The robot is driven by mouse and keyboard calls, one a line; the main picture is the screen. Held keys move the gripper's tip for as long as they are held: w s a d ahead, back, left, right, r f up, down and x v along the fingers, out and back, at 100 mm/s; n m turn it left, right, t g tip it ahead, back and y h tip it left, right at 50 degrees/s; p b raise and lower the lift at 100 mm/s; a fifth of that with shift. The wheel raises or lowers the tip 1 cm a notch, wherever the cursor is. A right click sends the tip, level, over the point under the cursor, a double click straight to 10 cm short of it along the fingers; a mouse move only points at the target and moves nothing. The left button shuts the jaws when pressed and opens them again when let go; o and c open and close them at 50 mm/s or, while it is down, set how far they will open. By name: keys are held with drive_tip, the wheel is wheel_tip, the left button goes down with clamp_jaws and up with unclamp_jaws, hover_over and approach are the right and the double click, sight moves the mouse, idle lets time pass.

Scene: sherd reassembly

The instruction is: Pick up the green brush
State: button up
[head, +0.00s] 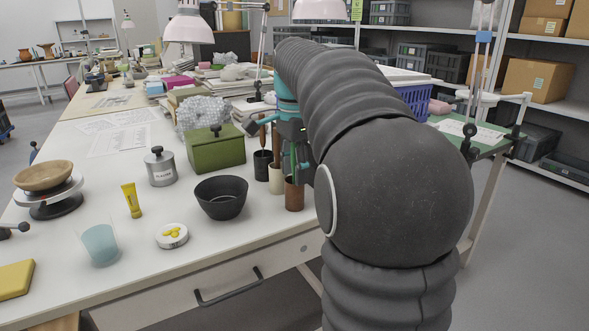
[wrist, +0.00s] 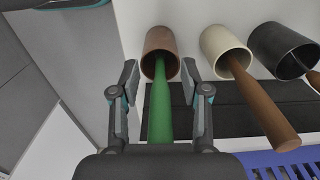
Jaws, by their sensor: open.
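The green brush (wrist: 160,108) stands in a brown cup (wrist: 160,45) and its green handle rises toward the wrist camera. In the head view the brown cup (head: 294,196) is at the table's right front edge. My gripper (wrist: 159,72) is open, with one finger on each side of the green handle. I see gaps between the handle and both fingers. The handle's near end is hidden by the gripper body, and the brush's lower end is hidden inside the cup. In the head view my arm covers much of this area.
A cream cup (wrist: 222,46) with a brown-handled tool (wrist: 258,100) stands beside the brown cup. A black cup (wrist: 278,50) with another brown-handled tool is beyond it. A black bowl (head: 221,198) and a green box (head: 215,152) are left of the cups.

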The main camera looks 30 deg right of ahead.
clamp_jaws()
drive_tip(key=shift+r, duration=0.1)
wheel_tip(320, 180, up, 9)
drive_tip(key=shift+p, duration=0.6)
drive_tip(key=shift+r, duration=0.45)
drive_tip(key=shift+s, duration=0.1)
